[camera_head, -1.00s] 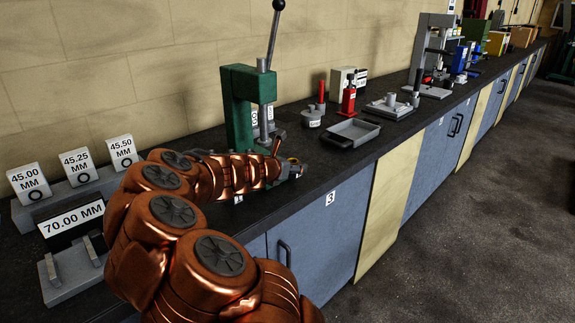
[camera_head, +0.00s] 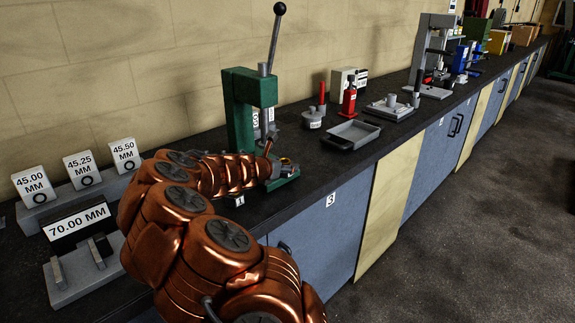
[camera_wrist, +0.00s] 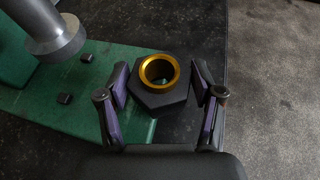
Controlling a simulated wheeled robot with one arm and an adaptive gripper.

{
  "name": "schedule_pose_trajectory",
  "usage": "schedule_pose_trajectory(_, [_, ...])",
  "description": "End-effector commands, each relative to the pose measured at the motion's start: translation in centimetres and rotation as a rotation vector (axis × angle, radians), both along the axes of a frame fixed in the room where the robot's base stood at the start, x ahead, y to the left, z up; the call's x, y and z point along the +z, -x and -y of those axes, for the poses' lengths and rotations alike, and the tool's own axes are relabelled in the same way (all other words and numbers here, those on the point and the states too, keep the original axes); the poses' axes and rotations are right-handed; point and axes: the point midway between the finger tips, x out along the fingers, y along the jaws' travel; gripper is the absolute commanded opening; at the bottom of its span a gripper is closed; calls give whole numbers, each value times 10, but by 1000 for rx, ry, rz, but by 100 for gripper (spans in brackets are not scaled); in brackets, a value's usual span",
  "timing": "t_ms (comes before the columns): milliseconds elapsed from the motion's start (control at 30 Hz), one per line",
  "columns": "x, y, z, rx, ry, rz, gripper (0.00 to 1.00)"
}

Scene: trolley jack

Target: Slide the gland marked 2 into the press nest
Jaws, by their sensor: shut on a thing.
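My gripper (camera_wrist: 161,84) is shut on a black hexagonal gland (camera_wrist: 160,101) with a gold ring around its bore. The gland sits upright between the purple-padded fingers, and no mark on it can be read. It is over the right edge of the press's green base (camera_wrist: 120,62). Two small dark pegs (camera_wrist: 75,78) stand on that base left of the gland, and the round grey ram (camera_wrist: 56,38) hangs at the upper left. In the head view the green press (camera_head: 246,90) stands against the wall, and my arm hides most of its base and the gland.
Size cards (camera_head: 78,168) and a 70.00 MM gauge stand (camera_head: 78,280) are at the left. A grey tray (camera_head: 352,133), a red bottle-like tool (camera_head: 349,100) and a grey round weight (camera_head: 312,119) lie beyond the press. The bench's front edge is close on the right.

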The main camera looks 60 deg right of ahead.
Motion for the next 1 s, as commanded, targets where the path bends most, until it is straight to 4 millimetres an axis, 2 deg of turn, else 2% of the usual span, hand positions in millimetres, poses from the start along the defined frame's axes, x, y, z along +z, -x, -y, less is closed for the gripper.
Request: schedule_pose_trajectory(1000, [-5,-61,16,2,1,2,4])
